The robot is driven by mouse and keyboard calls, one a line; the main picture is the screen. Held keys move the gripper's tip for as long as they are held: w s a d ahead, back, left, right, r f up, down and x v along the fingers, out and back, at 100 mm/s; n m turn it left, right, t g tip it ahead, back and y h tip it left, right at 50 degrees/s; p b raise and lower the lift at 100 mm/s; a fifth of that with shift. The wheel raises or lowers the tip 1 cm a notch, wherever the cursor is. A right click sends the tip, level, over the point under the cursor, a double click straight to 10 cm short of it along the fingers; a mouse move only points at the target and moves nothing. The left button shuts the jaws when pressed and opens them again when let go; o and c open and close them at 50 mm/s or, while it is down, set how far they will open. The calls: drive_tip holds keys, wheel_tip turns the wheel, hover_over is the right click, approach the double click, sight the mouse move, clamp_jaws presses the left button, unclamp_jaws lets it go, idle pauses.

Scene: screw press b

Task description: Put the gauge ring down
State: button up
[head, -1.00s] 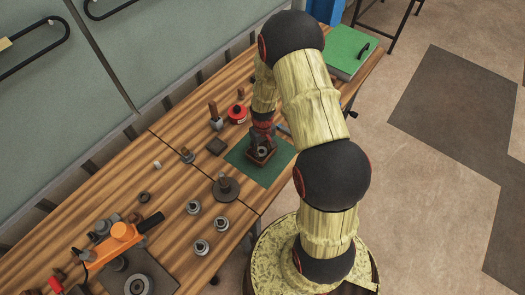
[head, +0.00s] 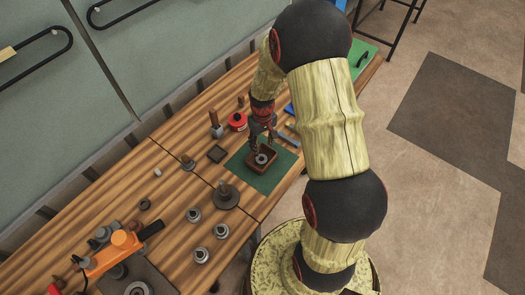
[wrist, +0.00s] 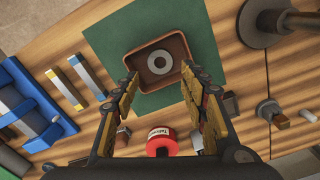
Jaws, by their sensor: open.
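The gauge ring, a grey ring with a central hole (wrist: 160,62), lies flat inside a small brown square tray (wrist: 181,45). The tray rests on a dark green mat (wrist: 112,35). In the head view the ring (head: 262,159) shows in the tray (head: 266,170) on the mat (head: 272,187). My gripper (wrist: 158,75) is open and empty, its two fingers spread apart. In the head view my gripper (head: 262,140) is above the tray, apart from the ring.
A red round tin (wrist: 160,143) stands beyond the tray, towards the wall. A blue vise-like object (wrist: 30,105) and two bars lie to one side in the wrist view. A dark spindle on a round base (head: 226,196) and several grey knobbed pieces stand left of the mat.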

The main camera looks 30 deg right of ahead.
drive_tip(key=s+a+r+t, duration=0.15)
drive_tip(key=a+r, duration=0.25)
drive_tip(key=r, duration=0.7)
drive_tip(key=s+a+r+t, duration=0.1)
drive_tip(key=s+a+r, duration=0.2)
drive_tip(key=r, duration=0.8)
drive_tip(key=s+a+r+t, duration=0.1)
drive_tip(key=s+a+r, duration=0.2)
drive_tip(key=s+r, duration=0.3)
drive_tip(key=s+a+r+t, duration=0.2)
drive_tip(key=s+a+r, duration=0.2)
drive_tip(key=s+r, duration=0.2)
drive_tip(key=s, duration=0.2)
drive_tip(key=shift+s, duration=0.35)
drive_tip(key=shift+a, duration=0.1)
wheel_tip(320, 180, down, 12)
drive_tip(key=b, duration=1.2)
